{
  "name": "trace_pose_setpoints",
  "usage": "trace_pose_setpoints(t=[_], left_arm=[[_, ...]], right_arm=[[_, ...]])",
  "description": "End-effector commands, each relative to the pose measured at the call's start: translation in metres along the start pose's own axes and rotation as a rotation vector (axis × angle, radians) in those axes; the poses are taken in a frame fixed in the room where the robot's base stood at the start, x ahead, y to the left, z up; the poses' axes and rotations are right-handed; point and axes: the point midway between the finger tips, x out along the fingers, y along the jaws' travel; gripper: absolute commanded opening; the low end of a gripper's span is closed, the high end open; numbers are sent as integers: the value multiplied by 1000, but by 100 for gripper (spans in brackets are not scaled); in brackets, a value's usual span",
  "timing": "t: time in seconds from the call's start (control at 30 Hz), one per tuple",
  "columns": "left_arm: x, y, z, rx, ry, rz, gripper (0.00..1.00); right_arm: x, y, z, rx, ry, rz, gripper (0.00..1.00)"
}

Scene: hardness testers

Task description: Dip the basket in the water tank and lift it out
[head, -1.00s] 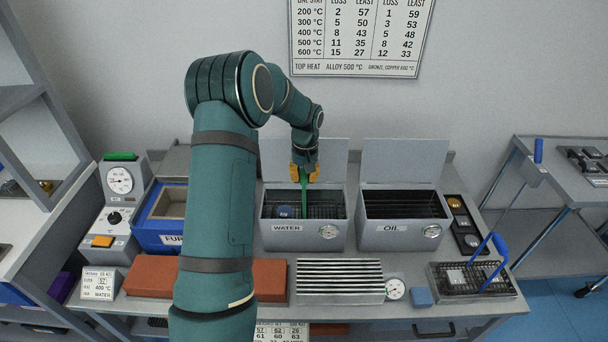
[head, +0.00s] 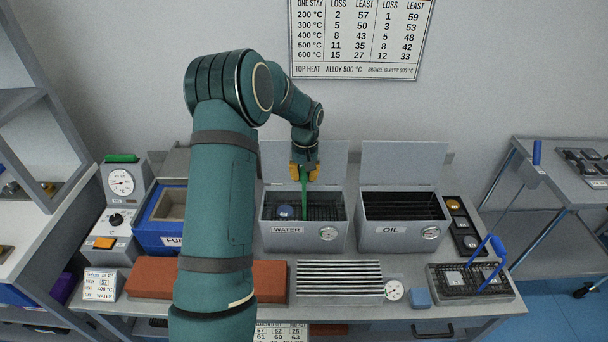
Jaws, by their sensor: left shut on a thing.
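The grey water tank (head: 270,239), labelled WATER, stands mid-bench with its lid raised at the back. My left gripper (head: 304,174) is above the tank and shut on the upright green handle (head: 304,193) of the basket. The handle goes down into the tank. The dark wire mesh of the basket (head: 318,212) shows low inside the tank, partly hidden by the front wall. A blue round piece (head: 284,211) shows at the left inside the tank. The water surface cannot be made out clearly. My right gripper is out of view.
The oil tank (head: 378,240) stands just right, its lid raised. A blue-handled wire basket (head: 462,291) sits front right. A ribbed grey block (head: 338,292), dial gauge (head: 393,291) and reddish bricks (head: 150,276) line the front. The blue furnace (head: 155,226) is left.

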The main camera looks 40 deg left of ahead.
Motion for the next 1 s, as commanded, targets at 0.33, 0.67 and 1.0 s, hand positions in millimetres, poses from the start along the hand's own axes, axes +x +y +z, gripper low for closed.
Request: trace_pose_setpoints(t=[0.33,0.67,1.0], left_arm=[[-1,0,0,0,2,1,0],[10,0,0,0,1,0,0],[14,0,0,0,2,0,0]], right_arm=[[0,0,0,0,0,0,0],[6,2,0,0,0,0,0],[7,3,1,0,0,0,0]])
